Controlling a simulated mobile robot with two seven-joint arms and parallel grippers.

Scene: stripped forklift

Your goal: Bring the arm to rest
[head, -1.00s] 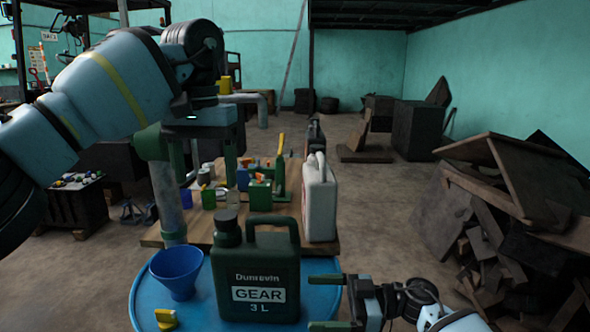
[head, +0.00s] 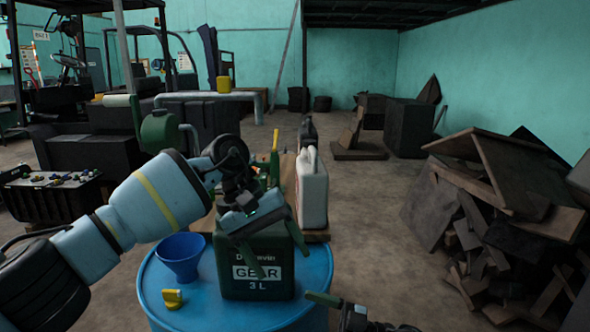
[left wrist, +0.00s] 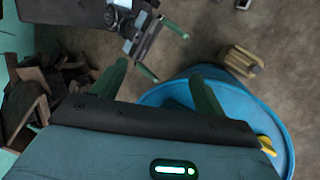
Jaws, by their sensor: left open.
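My left arm comes in from the left in the head view, bent, with its left gripper (head: 283,266) in front of the dark green gear-oil can (head: 262,285). Its fingers are apart with nothing between them. They overlap the can in the picture; whether they touch it I cannot tell. In the left wrist view the left gripper (left wrist: 158,68) also shows spread and empty. My right gripper (left wrist: 172,58) shows in the left wrist view with its fingers apart and empty. In the head view only part of it shows at the bottom edge.
The can, a blue funnel (head: 181,252) and a small yellow piece (head: 172,299) stand on a blue drum (head: 318,262). A white jug (head: 312,190) is behind. Scrap wood (head: 490,225) is heaped at right. A forklift (head: 75,110) stands back left.

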